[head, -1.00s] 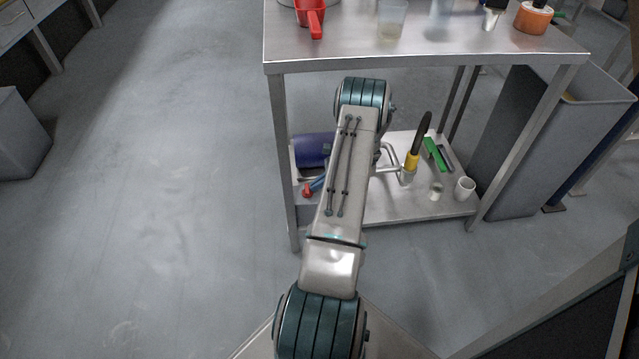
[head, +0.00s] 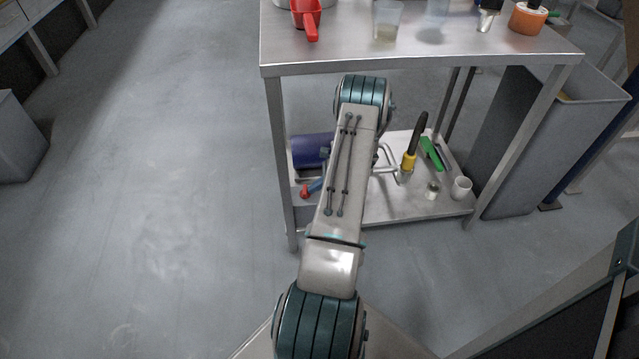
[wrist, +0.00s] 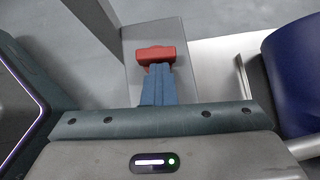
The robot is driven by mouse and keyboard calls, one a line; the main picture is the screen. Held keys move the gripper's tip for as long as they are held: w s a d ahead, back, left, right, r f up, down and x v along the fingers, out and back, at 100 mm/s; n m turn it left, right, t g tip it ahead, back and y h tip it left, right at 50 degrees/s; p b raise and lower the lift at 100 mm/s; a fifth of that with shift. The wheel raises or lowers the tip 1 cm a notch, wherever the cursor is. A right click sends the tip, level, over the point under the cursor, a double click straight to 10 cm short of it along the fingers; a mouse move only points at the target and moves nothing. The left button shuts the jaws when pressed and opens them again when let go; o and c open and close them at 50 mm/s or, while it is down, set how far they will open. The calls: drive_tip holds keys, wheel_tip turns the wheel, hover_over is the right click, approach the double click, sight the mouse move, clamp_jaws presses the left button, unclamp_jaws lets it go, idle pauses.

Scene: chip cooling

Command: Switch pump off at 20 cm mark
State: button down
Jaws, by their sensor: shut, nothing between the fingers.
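A red switch-like part (wrist: 155,54) sits on a grey box (wrist: 130,80) in the wrist view. The same red part (head: 304,192) shows low at the left of the bench's lower shelf in the head view. My gripper (wrist: 158,68), with blue fingers, is shut and empty, its tips at the near edge of the red part. I cannot tell whether they touch it. In the head view the fingers (head: 315,186) also point at the red part. A dark blue cylinder (head: 308,151), perhaps the pump's motor, lies behind; it shows at the right of the wrist view (wrist: 298,75). No 20 cm mark is readable.
A grey bin (head: 525,150) stands right.

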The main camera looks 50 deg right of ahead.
drive_tip(key=p+v, duration=0.4)
drive_tip(key=v, duration=0.9)
drive_tip(key=shift+s+d+r, duration=0.15)
drive_tip(key=shift+d+r, duration=0.1)
